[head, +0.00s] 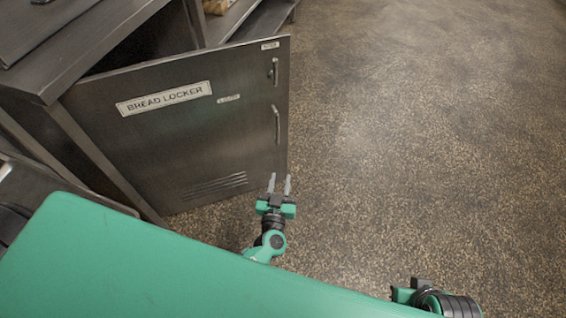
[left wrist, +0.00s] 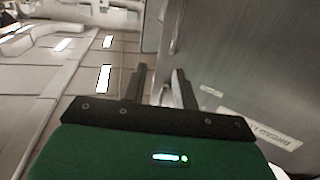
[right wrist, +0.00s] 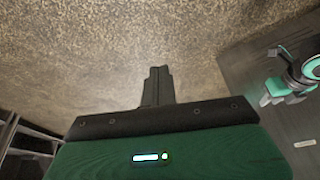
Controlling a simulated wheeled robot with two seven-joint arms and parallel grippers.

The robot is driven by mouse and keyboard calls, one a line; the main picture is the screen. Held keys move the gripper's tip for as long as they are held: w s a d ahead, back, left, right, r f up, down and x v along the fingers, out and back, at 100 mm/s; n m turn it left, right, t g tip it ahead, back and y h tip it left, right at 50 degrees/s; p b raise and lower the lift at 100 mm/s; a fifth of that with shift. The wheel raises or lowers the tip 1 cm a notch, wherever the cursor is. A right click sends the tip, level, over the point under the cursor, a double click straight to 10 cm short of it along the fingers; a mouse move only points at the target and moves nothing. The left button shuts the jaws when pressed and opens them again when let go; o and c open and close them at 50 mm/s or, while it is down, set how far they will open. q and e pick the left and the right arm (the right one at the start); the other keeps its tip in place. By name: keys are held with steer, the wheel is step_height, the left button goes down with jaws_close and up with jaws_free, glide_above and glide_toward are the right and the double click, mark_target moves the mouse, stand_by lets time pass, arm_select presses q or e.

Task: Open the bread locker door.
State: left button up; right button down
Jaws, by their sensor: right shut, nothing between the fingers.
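The bread locker door (head: 150,150) is a grey metal panel with a "BREAD LOCKER" label (head: 164,98), a vertical handle (head: 277,124) and a small latch (head: 273,71) near its free edge. It stands swung out from the locker (head: 75,135), with a dark gap behind its top edge. My left gripper (head: 280,184) is open and empty, low by the door's free edge. In the left wrist view the door (left wrist: 270,75) is close to the right finger; contact cannot be told. My right gripper (right wrist: 157,86) is shut and empty, away from the door.
A metal counter top (head: 75,45) lies above the locker. A shelf unit (head: 235,20) stands behind the door. The speckled floor (head: 430,130) to the right is clear. A slatted rack (right wrist: 25,150) shows at the left of the right wrist view.

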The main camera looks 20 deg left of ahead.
arm_select(q)
steer(key=s+d, duration=0.1)
steer(key=s, duration=0.6)
arm_select(e)
steer(key=shift+x, duration=0.75)
arm_select(q)
steer(key=shift+s+d, duration=0.1)
